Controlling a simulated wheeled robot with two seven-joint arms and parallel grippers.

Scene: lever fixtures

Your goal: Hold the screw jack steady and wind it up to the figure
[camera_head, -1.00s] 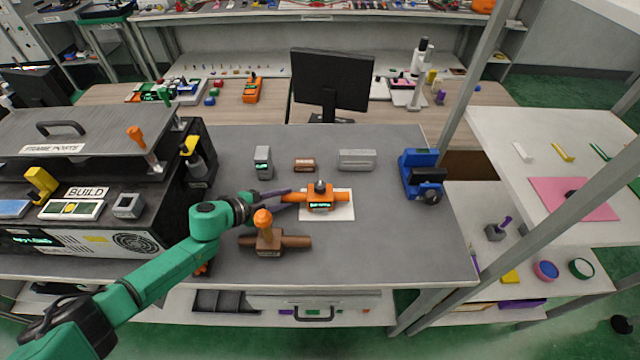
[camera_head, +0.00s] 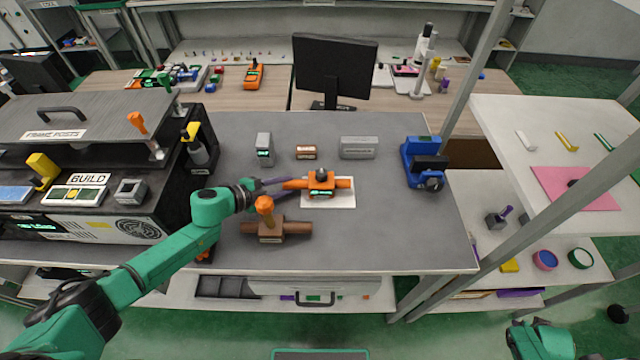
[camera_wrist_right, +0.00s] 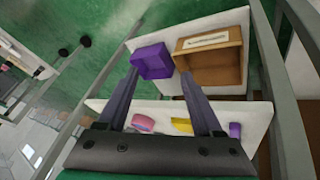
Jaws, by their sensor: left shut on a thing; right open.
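An orange device (camera_head: 322,184) with a black top knob and a small lit green display sits on a white sheet on the grey bench; I take it as the screw jack. My left gripper (camera_head: 284,187), with purple fingers, is shut on its left side, at the orange arm. The contact is too small to see exactly, and the display's figure is unreadable. My right gripper (camera_wrist_right: 160,74) is open and empty in the right wrist view, away from the jack. Its fingertips appear near a purple box (camera_wrist_right: 152,62), which lies beyond them.
A brown fixture (camera_head: 285,229) with an orange handle stands just in front of the jack. Grey blocks (camera_head: 264,148) (camera_head: 359,147) and a brown block (camera_head: 306,152) stand behind it. A blue device (camera_head: 422,160) is at the right. A slanted post (camera_head: 535,225) stands right of the bench.

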